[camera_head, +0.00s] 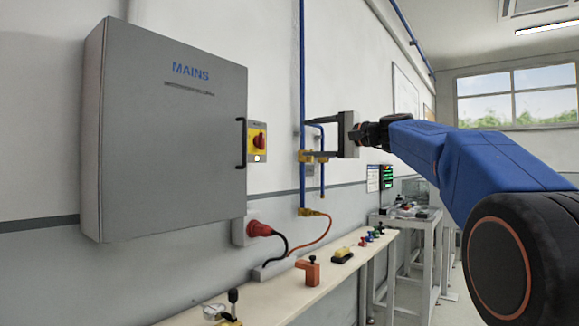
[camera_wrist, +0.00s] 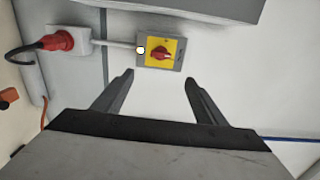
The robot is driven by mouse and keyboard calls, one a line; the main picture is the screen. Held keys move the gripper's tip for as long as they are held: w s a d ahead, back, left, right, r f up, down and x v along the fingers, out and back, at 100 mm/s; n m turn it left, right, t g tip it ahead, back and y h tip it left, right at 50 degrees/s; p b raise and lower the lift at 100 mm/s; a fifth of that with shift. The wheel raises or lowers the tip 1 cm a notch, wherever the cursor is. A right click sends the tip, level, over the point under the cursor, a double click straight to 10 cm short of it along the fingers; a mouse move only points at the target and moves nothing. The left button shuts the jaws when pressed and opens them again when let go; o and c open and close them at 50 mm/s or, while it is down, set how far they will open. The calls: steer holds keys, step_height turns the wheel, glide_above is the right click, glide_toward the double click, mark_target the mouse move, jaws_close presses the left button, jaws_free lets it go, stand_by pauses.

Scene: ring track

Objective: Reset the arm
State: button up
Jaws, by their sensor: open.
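My gripper (camera_head: 320,138) is in front of the wall in the head view, reaching left from the end of my blue arm. In the wrist view my gripper (camera_wrist: 158,82) shows two dark fingers spread apart with nothing between them. The yellow switch plate with a red rotary knob (camera_head: 258,141) is on the wall to the left of the gripper. In the wrist view the red knob (camera_wrist: 160,55) lies just beyond the fingertips, apart from them. A small white spot sits at the edge of the plate.
A grey MAINS cabinet (camera_head: 165,130) with a black handle is at the left. A red plug (camera_head: 258,229) sits in a wall socket below. Blue pipes (camera_head: 302,60) run down the wall near the gripper. A shelf (camera_head: 275,300) below holds an orange block (camera_head: 308,271) and several small items.

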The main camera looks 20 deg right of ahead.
steer(key=s+a+f+n+g+h, duration=0.25)
steer(key=s+f, duration=0.35)
steer(key=f, duration=0.4)
steer(key=s+a+f+n+g+h, duration=0.15)
steer(key=s+a+f, duration=0.25)
steer(key=s+f, duration=0.45)
steer(key=s+a+f+n+g+h, duration=0.1)
steer(key=s+a+f+g, duration=0.3)
steer(key=f, duration=0.7)
steer(key=s+d+f+n+h, duration=0.2)
steer(key=s+f+h, duration=0.1)
steer(key=s+f, duration=1)
step_height(320, 180, down, 3)
steer(key=shift+s+d+n+g, duration=0.3)
steer(key=shift+s+n, duration=0.05)
steer(key=shift+n, duration=0.05)
steer(key=s+d+f+n+h, duration=0.1)
steer(key=s+f, duration=0.2)
steer(key=f, duration=0.1)
steer(key=s+d+f+n, duration=0.1)
steer(key=s+f, duration=0.2)
steer(key=f, duration=0.1)
steer(key=s+d+f+n+g+h, duration=0.1)
steer(key=s+d+f, duration=0.1)
steer(key=s+f, duration=0.2)
steer(key=shift+f+h, duration=0.15)
steer(key=shift+h, duration=0.15)
steer(key=shift+c, duration=0.3)
